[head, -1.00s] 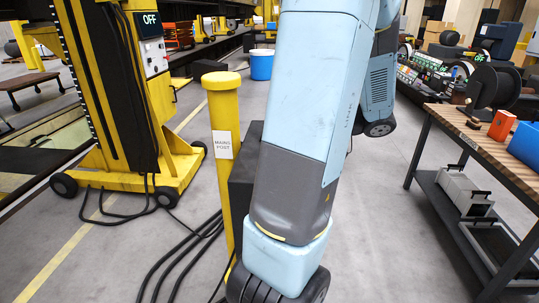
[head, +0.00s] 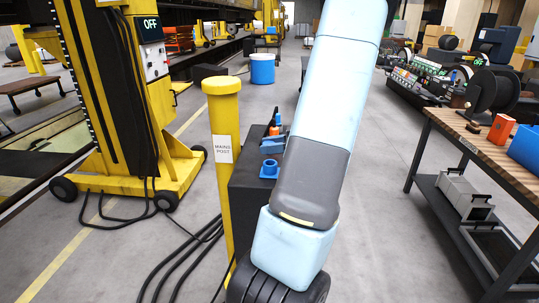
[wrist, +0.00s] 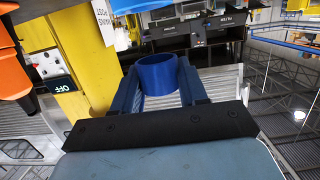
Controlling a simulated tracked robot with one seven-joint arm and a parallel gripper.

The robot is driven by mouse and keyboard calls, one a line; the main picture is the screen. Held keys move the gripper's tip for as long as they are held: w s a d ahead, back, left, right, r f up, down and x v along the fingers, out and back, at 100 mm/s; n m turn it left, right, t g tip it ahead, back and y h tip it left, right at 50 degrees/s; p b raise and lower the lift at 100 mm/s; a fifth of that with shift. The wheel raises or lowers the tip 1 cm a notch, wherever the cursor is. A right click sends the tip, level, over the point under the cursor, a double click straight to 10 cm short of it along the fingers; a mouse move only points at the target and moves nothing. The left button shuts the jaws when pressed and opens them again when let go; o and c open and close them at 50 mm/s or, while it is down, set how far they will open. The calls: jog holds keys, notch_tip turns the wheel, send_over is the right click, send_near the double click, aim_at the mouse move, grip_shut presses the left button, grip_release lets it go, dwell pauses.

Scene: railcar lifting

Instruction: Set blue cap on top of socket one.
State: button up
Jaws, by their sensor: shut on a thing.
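My gripper (wrist: 160,88) is shut on the blue cap (wrist: 160,76), a short hollow cylinder with its round opening showing between the dark blue fingers in the wrist view. In the head view my arm hides most of the area around the gripper, and I cannot clearly pick the gripper out. A blue round fitting (head: 269,167) shows there above the black box (head: 246,207) beside the mains post, with blue and orange parts (head: 274,131) behind it. I cannot tell whether the fitting is a socket or the held cap. No socket number is readable.
The yellow mains post (head: 222,120) stands left of the box. Black cables (head: 190,255) lie on the floor by it. A yellow lifting jack (head: 175,165) stands at the left, a workbench (head: 470,135) at the right. In the wrist view, orange parts (wrist: 12,72) are close at the left edge.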

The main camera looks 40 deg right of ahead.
jog(key=shift+w+f, duration=0.1)
jog(key=shift+f, duration=1.5)
jog(key=shift+f, duration=0.35)
jog(key=shift+f, duration=0.25)
jog(key=o, duration=1)
jog(key=shift+s+a+f, duration=0.15)
jog(key=shift+s, duration=0.05)
